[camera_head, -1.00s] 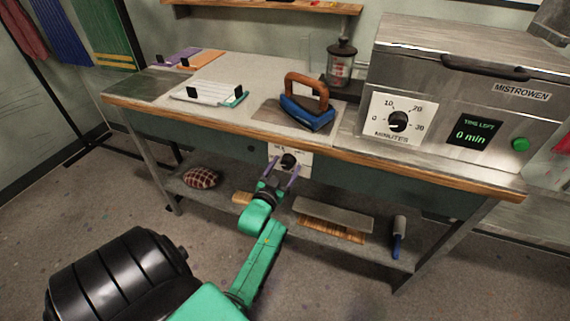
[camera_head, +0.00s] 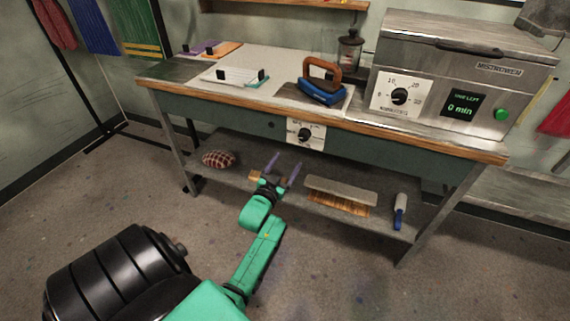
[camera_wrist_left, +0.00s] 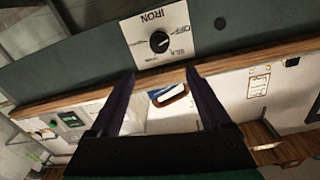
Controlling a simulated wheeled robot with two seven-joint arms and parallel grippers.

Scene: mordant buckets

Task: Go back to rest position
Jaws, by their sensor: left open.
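My left gripper (camera_head: 282,169) is open and empty, in front of the workbench and below the iron's dial panel (camera_head: 306,134). In the head view its fingers overlap the lower shelf. In the left wrist view the two dark fingers (camera_wrist_left: 165,88) stand apart with nothing between them. The white IRON panel with its black knob (camera_wrist_left: 160,41) shows beyond the fingertips, apart from them. The right gripper is not in view.
The workbench (camera_head: 420,140) carries a blue iron (camera_head: 322,90) and a steel machine (camera_head: 455,65) reading 0 min. The lower shelf (camera_head: 225,179) holds a brush (camera_head: 340,194), a checked cushion (camera_head: 218,159) and a blue-handled tool (camera_head: 400,212).

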